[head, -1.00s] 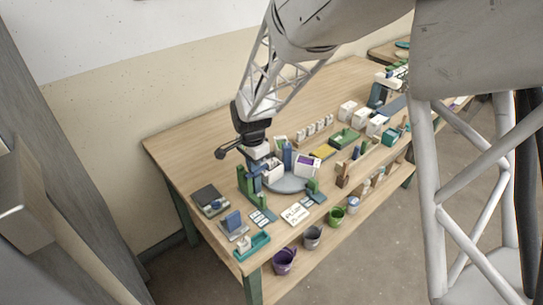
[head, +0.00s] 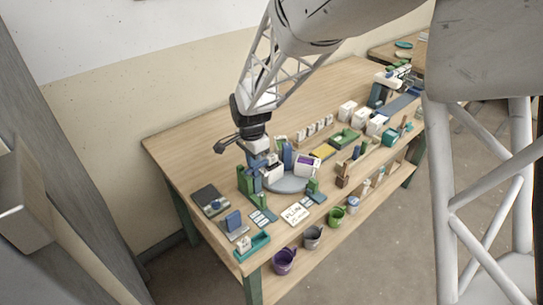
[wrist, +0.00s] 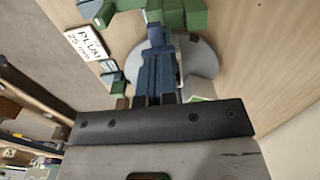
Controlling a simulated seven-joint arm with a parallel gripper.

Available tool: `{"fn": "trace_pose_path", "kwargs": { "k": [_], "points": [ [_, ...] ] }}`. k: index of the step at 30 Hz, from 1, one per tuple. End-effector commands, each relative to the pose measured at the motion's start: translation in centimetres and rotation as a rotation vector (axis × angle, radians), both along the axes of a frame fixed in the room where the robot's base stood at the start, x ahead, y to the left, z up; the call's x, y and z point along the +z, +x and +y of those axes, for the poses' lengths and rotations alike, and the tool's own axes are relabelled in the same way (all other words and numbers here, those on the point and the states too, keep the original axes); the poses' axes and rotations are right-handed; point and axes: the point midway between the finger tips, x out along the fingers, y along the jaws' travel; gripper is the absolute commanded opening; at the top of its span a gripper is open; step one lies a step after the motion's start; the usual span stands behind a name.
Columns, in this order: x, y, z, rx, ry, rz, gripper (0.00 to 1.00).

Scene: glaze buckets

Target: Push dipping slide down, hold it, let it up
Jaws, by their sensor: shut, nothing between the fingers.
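The dipping stand, which I take to hold the slide, has green uprights (head: 245,181) at the left of the grey round plate. Green blocks (wrist: 182,15) show at the top of the wrist view. My gripper (head: 258,162) is shut and empty, pointing down at the stand. Its blue fingers (wrist: 156,62) lie together in the wrist view, their tips close to the green blocks. I cannot tell whether they touch the slide, or how far down it is. A white and purple container (head: 307,165) stands on the grey round plate (head: 286,185).
A card reading PLUM 25 mm (head: 295,213) lies in front of the plate. Purple (head: 284,262), grey (head: 313,238) and green (head: 337,217) buckets are along the front. A dark square device (head: 209,198) is at left. The table's back left is clear.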

Motion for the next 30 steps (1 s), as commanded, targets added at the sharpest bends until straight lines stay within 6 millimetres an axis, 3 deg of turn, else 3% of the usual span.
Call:
{"fn": "trace_pose_path", "kwargs": {
  "k": [30],
  "points": [
    [3.5, 0.0, 0.0, 0.0, -0.001, 0.001, 0.0]
  ]
}}
